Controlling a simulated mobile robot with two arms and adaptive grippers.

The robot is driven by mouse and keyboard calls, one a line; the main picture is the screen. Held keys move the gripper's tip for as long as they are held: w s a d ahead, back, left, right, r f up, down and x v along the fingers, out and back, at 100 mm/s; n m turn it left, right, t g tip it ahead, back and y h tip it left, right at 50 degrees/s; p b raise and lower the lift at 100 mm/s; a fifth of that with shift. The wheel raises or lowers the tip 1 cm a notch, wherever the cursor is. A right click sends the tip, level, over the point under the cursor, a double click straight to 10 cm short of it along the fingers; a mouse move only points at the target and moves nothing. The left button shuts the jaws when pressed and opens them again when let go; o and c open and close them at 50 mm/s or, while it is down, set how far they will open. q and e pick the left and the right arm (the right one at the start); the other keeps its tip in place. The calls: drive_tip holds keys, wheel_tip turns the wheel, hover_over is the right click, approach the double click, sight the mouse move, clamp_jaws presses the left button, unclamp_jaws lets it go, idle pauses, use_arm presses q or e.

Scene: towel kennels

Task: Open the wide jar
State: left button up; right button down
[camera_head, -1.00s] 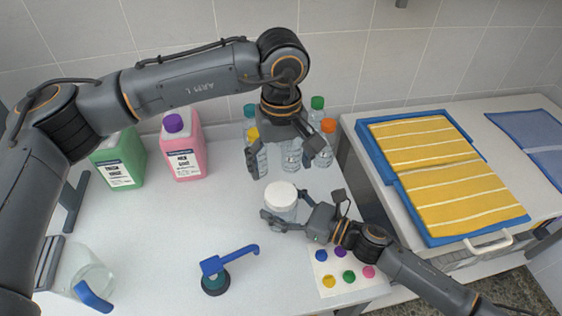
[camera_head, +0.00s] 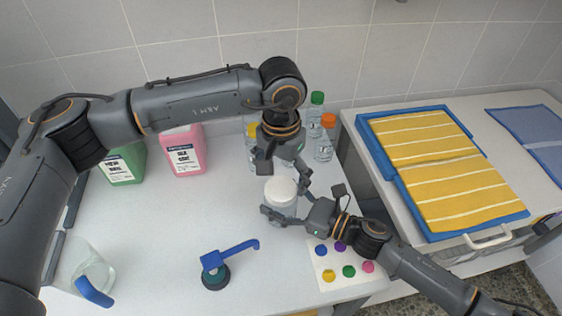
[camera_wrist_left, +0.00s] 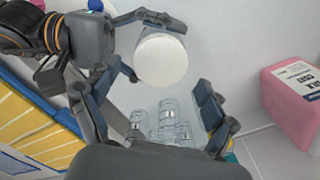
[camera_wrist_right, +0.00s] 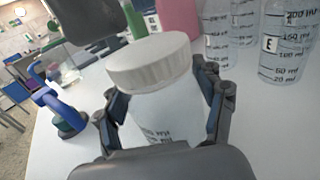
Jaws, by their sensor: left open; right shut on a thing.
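The wide jar is clear with a white ribbed lid. In the head view the jar body (camera_head: 281,208) stands upright on the white table with its lid (camera_head: 281,188) on top. My right gripper (camera_head: 274,216) is shut on the jar body from the right; the right wrist view shows its fingers on both sides of the jar (camera_wrist_right: 165,112), below the lid (camera_wrist_right: 150,62). My left gripper (camera_head: 284,178) points down from above, open, close over the lid. In the left wrist view the lid (camera_wrist_left: 161,60) lies ahead of its open fingers, apart from them.
Clear bottles with coloured caps (camera_head: 325,142) stand behind the jar. A green jug (camera_head: 122,165) and a pink jug (camera_head: 185,152) are at the back left. A blue-handled tool (camera_head: 215,272) and a glass pitcher (camera_head: 92,272) stand in front. A dotted card (camera_head: 325,287) lies front right.

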sight(281, 190)
use_arm(q)
drive_tip(key=shift+f, duration=1.4)
